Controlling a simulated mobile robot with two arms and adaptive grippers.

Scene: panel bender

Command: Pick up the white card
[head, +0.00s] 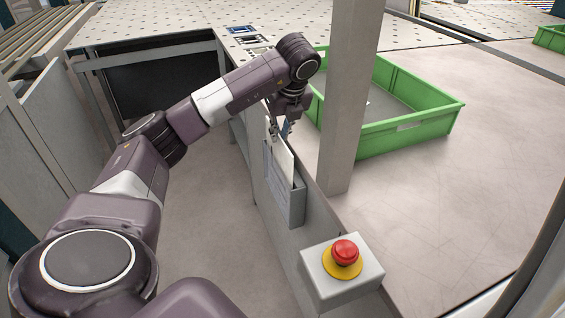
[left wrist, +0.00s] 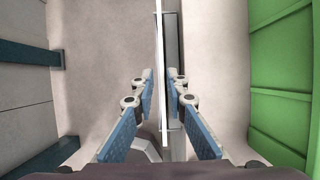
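The white card (head: 286,160) stands upright in a grey holder (head: 297,205) on the side of a narrow grey panel in the head view. In the left wrist view the card (left wrist: 159,55) shows nearly edge-on as a thin white strip. My left gripper (head: 280,132) points down at the card's top. In the left wrist view its two blue-padded fingers (left wrist: 161,80) are apart, one on each side of the card, with visible gaps. The fingertips are partly hidden in the head view. My right gripper is not in view.
A grey post (head: 347,100) stands just right of my left gripper. A red emergency button (head: 344,252) on a grey box is nearer. A perforated table (head: 150,22) is at the back. Floor left of the panel is clear.

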